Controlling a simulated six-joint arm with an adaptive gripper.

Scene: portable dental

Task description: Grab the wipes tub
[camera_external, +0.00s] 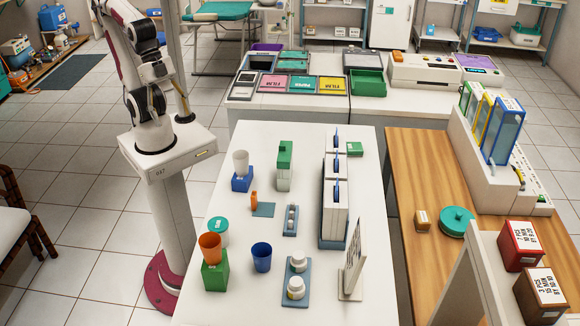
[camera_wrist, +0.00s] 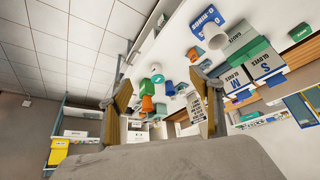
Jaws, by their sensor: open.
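A short round white tub with a teal lid (camera_external: 218,229), which looks like the wipes tub, stands at the left edge of the white table (camera_external: 245,135), behind an orange cup on a green box. I cannot read a label on it. In the wrist view a small teal-topped round thing (camera_wrist: 157,78) may be the same tub, but I cannot be sure. My gripper (camera_wrist: 163,95) is open and empty, its two fingers wide apart, with the tabletop things far beyond them.
The orange cup (camera_external: 210,246), a blue cup (camera_external: 261,257) and a white cup on a blue box (camera_external: 241,163) stand near the tub. A tall green-topped dispenser (camera_external: 284,166) and an upright rack (camera_external: 335,200) are further right.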

